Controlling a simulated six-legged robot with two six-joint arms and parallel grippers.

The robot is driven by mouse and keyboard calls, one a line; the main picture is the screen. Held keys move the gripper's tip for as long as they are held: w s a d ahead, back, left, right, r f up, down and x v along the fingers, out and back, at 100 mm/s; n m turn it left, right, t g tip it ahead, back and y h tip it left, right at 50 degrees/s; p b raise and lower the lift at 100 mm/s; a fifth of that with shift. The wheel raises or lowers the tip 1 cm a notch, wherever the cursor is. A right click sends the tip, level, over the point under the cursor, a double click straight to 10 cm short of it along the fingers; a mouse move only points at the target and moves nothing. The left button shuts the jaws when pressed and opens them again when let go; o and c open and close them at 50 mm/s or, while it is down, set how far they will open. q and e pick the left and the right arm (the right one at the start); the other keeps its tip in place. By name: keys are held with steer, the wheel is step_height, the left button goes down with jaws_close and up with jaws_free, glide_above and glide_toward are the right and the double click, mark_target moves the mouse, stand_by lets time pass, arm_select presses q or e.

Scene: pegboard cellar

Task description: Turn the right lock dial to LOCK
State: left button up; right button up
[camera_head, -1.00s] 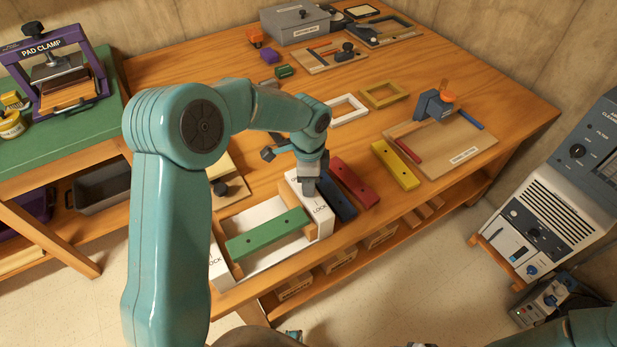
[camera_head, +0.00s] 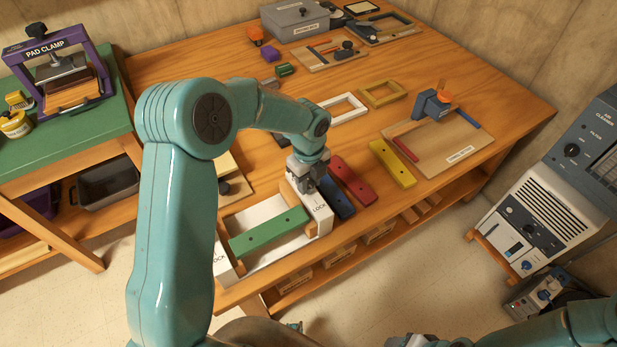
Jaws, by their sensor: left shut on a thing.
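The white lock fixture (camera_head: 262,260) stands at the front of the wooden bench with a green bar (camera_head: 268,233) lying across it. Its right block (camera_head: 319,222) bears the word LOCK near its front end. My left gripper (camera_head: 306,187) is over the rear of that block, shut on the right lock dial, which the fingers and wrist mostly hide. The dial's pointing direction cannot be read. The left block, also marked LOCK (camera_head: 220,258), is partly behind my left arm. My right gripper (camera_head: 410,341) shows only at the bottom edge, and its jaws are unclear.
A blue bar (camera_head: 337,199), a red bar (camera_head: 353,181) and a yellow bar (camera_head: 392,163) lie right of the fixture. A board with a blue clamp (camera_head: 432,104) is farther right. The purple pad clamp (camera_head: 60,72) stands on the green-topped table at left.

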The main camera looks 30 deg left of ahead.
mark_target(309, 184)
arm_select(q)
steer(key=shift+w+r+m, duration=0.2)
steer(key=shift+m, duration=0.5)
steer(key=o, duration=1)
steer(key=shift+o, duration=0.2)
steer(key=shift+s+f, duration=0.1)
steer(key=shift+s, duration=0.05)
step_height(309, 184, up, 16)
steer(key=shift+r, duration=0.2)
